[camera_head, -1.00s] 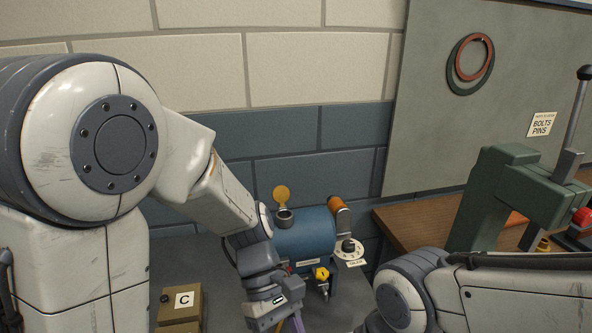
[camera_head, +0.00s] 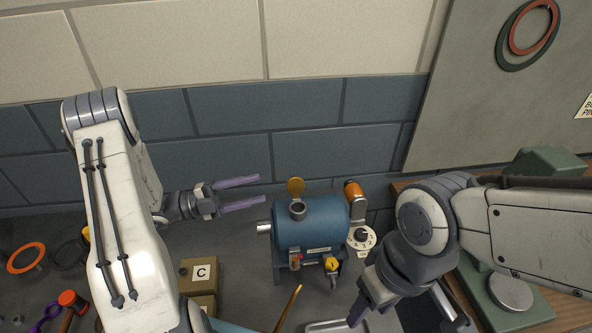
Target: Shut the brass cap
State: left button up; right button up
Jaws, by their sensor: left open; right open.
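The brass cap (camera_head: 295,187) stands raised on its hinge behind the dark round filler neck (camera_head: 298,209), on top of the blue cylindrical tank (camera_head: 312,229). The neck's mouth is uncovered. My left gripper (camera_head: 250,191) is open and empty, its two purple fingers pointing right, to the left of the cap and apart from it. My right gripper (camera_head: 400,318) is at the lower right, in front of and to the right of the tank, with its purple fingers spread and nothing seen between them.
An orange-brown handle (camera_head: 353,189) and a white numbered dial (camera_head: 362,238) sit at the tank's right end. A yellow knob (camera_head: 332,264) is on its front. A box marked C (camera_head: 201,272) stands left. A metal tray (camera_head: 340,326) lies in front. A wooden bench with a green press is right.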

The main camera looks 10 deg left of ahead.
aim_at(294, 180)
pick_arm(q)
jog(key=p+x, duration=0.3)
jog(key=x, duration=0.6)
jog(key=shift+d+r+p, duration=0.1)
jog(key=shift+d+p, duration=0.2)
jog(key=shift+p, duration=0.1)
jog(key=shift+w+d, duration=0.25)
jog(key=shift+d, duration=0.15)
grip_shut()
